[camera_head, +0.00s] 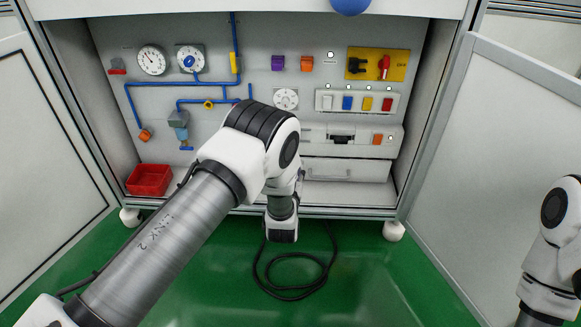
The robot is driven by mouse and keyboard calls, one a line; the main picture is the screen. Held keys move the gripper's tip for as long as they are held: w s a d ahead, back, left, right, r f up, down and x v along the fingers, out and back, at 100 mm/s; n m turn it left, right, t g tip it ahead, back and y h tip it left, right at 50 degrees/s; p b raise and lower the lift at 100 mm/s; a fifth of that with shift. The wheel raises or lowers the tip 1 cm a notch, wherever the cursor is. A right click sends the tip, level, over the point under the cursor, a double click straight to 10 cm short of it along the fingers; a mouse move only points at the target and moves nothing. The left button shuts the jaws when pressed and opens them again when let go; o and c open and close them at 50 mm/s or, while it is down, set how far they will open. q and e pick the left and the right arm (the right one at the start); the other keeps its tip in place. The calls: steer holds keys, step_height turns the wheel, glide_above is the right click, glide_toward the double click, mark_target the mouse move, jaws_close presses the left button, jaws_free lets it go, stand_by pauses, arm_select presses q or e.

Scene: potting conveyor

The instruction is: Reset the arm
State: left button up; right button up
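My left arm (165,238) reaches in from the lower left to the middle, in front of a grey control panel (225,60). Its wrist bends down and ends in a black and white end part (282,225) just in front of the cabinet's lower edge, above the green floor. I cannot make out any fingers there, nor anything held. My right arm (552,245) shows only in part at the right edge, and its gripper is out of view. The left arm hides part of the panel's middle and lower left.
The panel carries gauges, blue pipes, coloured buttons (358,103) and a yellow plate (378,65). A red bin (149,180) sits at its lower left, a white drawer (345,169) at its lower right. A black cable (290,293) lies coiled on the floor. White doors flank the cabinet.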

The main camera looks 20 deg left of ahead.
arm_select(q)
steer(key=shift+s, duration=0.1)
stand_by(0.3)
steer(key=s+a+f+g+p, duration=0.1)
steer(key=s+a+g+p, duration=0.45)
steer(key=s+p, duration=0.45)
steer(key=s+d+f+g+h, duration=0.15)
steer(key=s+g, duration=0.25)
steer(key=s, duration=0.7)
steer(key=s+d+f+g+h, duration=0.1)
steer(key=s+f+g, duration=0.15)
steer(key=s, duration=0.75)
steer(key=s+d+f+g+h, duration=0.15)
steer(key=s+g, duration=0.35)
steer(key=s, duration=0.6)
step_height(320, 180, up, 38)
steer(key=s+p, duration=0.1)
steer(key=p, duration=3.8)
steer(key=shift+s+a+f+m, duration=0.2)
steer(key=shift+s+a+m, duration=0.1)
steer(key=shift+s+a, duration=0.1)
